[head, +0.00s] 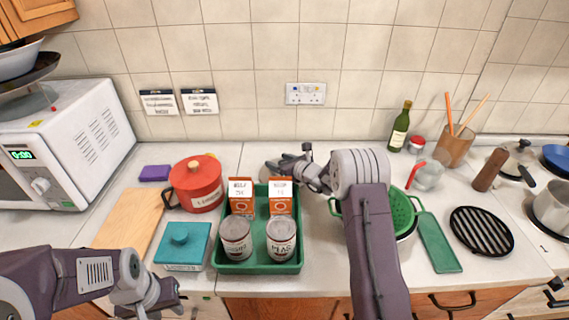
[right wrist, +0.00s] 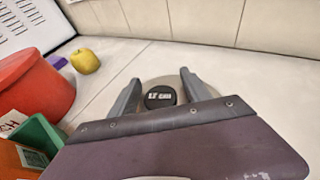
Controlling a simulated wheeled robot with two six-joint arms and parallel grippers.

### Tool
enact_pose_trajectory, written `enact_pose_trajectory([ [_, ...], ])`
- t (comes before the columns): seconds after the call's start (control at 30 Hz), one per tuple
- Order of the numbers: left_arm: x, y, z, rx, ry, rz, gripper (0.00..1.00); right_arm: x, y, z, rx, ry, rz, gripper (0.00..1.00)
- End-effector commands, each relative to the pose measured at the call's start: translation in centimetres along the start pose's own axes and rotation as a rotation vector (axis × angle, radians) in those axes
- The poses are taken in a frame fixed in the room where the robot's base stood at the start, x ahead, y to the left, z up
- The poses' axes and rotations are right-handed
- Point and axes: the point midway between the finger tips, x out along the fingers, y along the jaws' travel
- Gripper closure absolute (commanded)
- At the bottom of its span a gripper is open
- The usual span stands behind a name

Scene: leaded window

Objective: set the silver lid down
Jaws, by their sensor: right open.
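The silver lid (right wrist: 176,82) is a round pale disc with a black, lettered knob (right wrist: 160,97) in the right wrist view. It appears to lie flat on the counter near the tiled wall. My right gripper (right wrist: 160,90) is open, with one finger on each side of the knob. In the head view the right gripper (head: 276,165) is behind the green tray, and little of the lid shows there. My left gripper (head: 165,303) is at the bottom left, low in front of the counter, and its fingers are not clear.
The green tray (head: 258,268) holds two orange cartons and two cans. A red pot (head: 195,185) stands left of it, with a teal box (head: 184,245) in front. A green colander (head: 402,208) stands right, partly behind my arm. A yellow apple (right wrist: 85,61) lies near the wall.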

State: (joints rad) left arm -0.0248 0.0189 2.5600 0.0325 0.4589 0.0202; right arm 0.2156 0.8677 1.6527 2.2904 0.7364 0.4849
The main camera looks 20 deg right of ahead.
Motion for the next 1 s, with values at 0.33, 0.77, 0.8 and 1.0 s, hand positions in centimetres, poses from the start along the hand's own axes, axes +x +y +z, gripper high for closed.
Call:
enact_pose_trajectory([
  [0.33, 0.7, 0.0, 0.1, 0.000, 0.000, 0.000, 0.64, -6.2, -0.1, 0.0, 0.001, -0.001, -0.003, 0.44],
  [0.77, 1.0, 0.0, 0.1, 0.000, 0.000, 0.000, 0.64, -11.9, 0.0, 0.1, 0.000, 0.000, 0.000, 0.44],
  [0.8, 1.0, 0.0, 0.1, 0.000, 0.000, 0.000, 0.64, -12.0, 0.0, 0.1, 0.000, -0.001, 0.000, 0.44],
  [1.0, 1.0, 0.0, 0.1, 0.000, 0.000, 0.000, 0.64, -12.1, 0.0, 0.1, 0.000, -0.001, 0.000, 0.44],
])
